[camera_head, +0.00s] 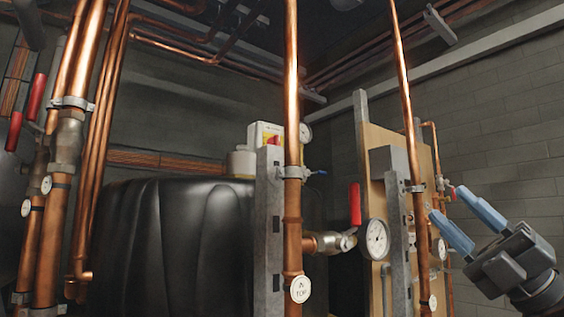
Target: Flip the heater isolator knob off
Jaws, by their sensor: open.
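A vertical copper pipe (292,90) stands beside the box. A red lever (355,204) and a round gauge (376,239) are between the box and my gripper. A wooden board (374,140) with pipes stands close to my gripper. A black tank (170,240) fills the lower left.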

